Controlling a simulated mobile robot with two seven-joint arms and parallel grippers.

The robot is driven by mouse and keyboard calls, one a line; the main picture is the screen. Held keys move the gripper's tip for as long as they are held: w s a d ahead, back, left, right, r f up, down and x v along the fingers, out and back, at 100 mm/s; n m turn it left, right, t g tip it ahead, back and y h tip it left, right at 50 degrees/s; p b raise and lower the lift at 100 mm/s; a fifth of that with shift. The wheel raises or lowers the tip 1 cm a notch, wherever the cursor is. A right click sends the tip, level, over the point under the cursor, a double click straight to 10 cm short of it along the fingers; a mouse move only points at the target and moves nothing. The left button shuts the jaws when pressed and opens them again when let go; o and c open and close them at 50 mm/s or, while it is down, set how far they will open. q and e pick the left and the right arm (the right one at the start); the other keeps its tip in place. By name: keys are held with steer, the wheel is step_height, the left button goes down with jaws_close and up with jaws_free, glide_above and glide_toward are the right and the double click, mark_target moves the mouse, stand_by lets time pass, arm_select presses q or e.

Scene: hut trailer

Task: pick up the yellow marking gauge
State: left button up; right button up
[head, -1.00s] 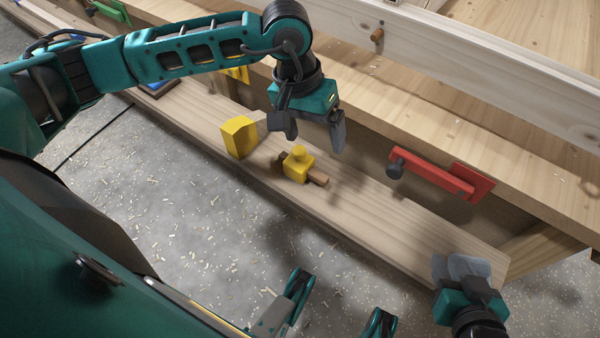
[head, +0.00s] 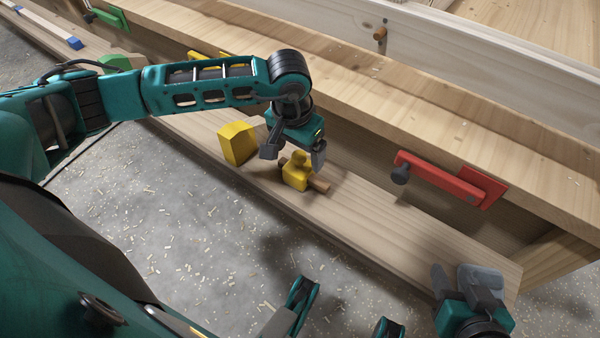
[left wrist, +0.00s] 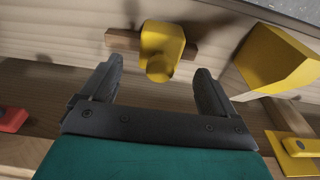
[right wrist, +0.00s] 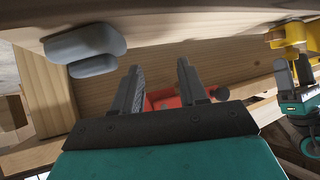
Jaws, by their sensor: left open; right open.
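The yellow marking gauge (head: 297,173) lies on the light wooden plank, its brown wooden beam sticking out to the lower right. It also shows in the left wrist view (left wrist: 160,48), just beyond the fingertips, with the beam running crosswise. My left gripper (head: 292,153) is open and empty, pointing down just above and behind the gauge; its fingers are apart from it. In the left wrist view the gauge sits ahead of the gap between the fingers (left wrist: 152,85). My right gripper (right wrist: 160,78) is open and empty near the plank's right end.
A yellow block (head: 237,143) stands on the plank (head: 390,225) left of the gauge, close to my left gripper. A red clamp-like tool (head: 440,180) is at the bench side on the right. A grey rounded object (right wrist: 88,50) shows in the right wrist view.

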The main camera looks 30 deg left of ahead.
mark_target(299, 155)
arm_select(q)
step_height(299, 155, down, 3)
steer(key=shift+w+f+b, duration=0.1)
steer(key=shift+w+b, duration=0.05)
steer(key=shift+b, duration=0.15)
steer(key=c, duration=1.2)
